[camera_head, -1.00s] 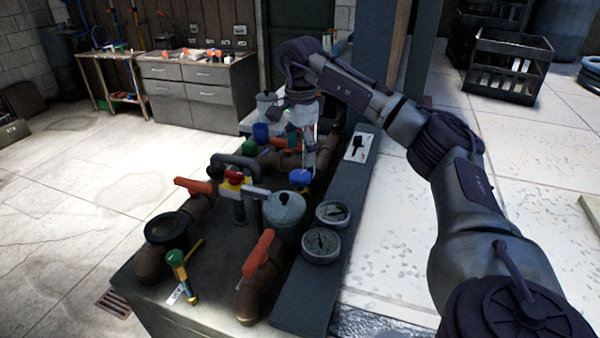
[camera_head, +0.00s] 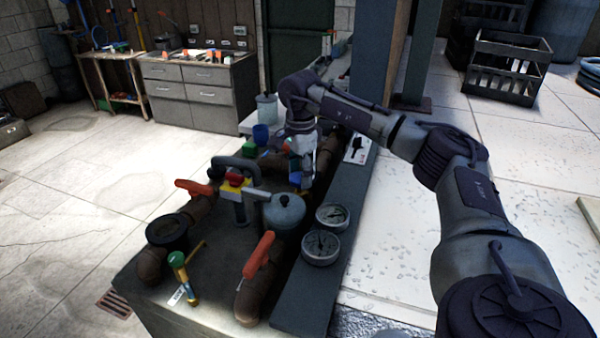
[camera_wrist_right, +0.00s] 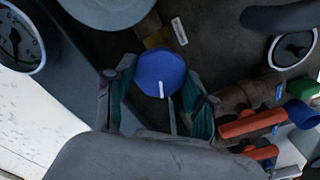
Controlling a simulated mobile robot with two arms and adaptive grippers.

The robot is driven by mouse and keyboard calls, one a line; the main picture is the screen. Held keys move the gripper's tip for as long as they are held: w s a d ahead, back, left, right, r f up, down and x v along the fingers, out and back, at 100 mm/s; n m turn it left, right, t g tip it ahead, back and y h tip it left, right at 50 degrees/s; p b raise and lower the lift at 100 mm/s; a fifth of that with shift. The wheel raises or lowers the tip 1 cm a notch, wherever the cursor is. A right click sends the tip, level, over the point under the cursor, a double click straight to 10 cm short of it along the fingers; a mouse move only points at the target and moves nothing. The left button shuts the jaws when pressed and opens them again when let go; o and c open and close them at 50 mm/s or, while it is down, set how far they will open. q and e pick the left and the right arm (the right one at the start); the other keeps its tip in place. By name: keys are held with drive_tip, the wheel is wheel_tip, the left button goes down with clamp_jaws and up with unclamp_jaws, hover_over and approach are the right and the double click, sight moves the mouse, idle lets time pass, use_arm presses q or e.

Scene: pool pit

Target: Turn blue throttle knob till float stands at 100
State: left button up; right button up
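The blue throttle knob (camera_wrist_right: 160,72), round with a white pointer line, sits just ahead of my right gripper (camera_wrist_right: 159,92) in the right wrist view. The two fingers stand apart, one on each side of the knob's near edge; gaps show, and contact cannot be told. In the head view, the right gripper (camera_head: 302,170) points down over the knob (camera_head: 295,178), mostly covering it. No float or scale reading can be made out. My left gripper is out of view.
Two round gauges (camera_head: 320,247) (camera_head: 332,216) sit on the bench's right edge, near a grey lidded pot (camera_head: 284,214). Brown pipes with orange-red handles (camera_head: 258,254) crowd the bench top.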

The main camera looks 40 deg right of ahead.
drive_tip(key=c, duration=0.3)
